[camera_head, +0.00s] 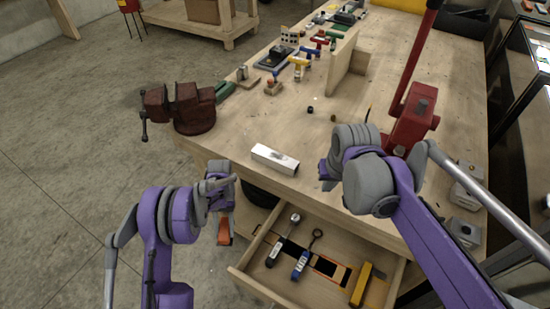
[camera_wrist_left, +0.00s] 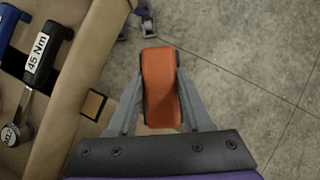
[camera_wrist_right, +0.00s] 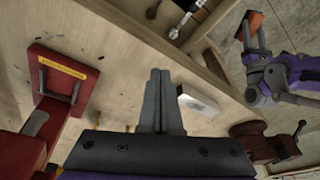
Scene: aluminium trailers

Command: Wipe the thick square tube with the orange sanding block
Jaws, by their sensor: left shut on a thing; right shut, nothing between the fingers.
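The thick square tube (camera_head: 275,158) is a short white bar with a dark mark on top, lying near the front left edge of the workbench. It also shows in the right wrist view (camera_wrist_right: 198,101). My left gripper (camera_head: 225,226) is shut on the orange sanding block (camera_wrist_left: 161,88), held outside the bench edge, left of the open drawer and below the tube. The block also shows in the head view (camera_head: 224,234). My right gripper (camera_wrist_right: 157,76) is shut and empty above the bench, to the right of the tube. In the head view my right arm hides its fingertips.
The open drawer (camera_head: 248,286) holds torque wrenches (camera_head: 284,240) and a yellow tool (camera_head: 361,285). A red vise (camera_head: 180,108) stands at the bench's left corner. A red press (camera_head: 410,130) stands right. Small tools lie farther back on the workbench (camera_head: 245,128).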

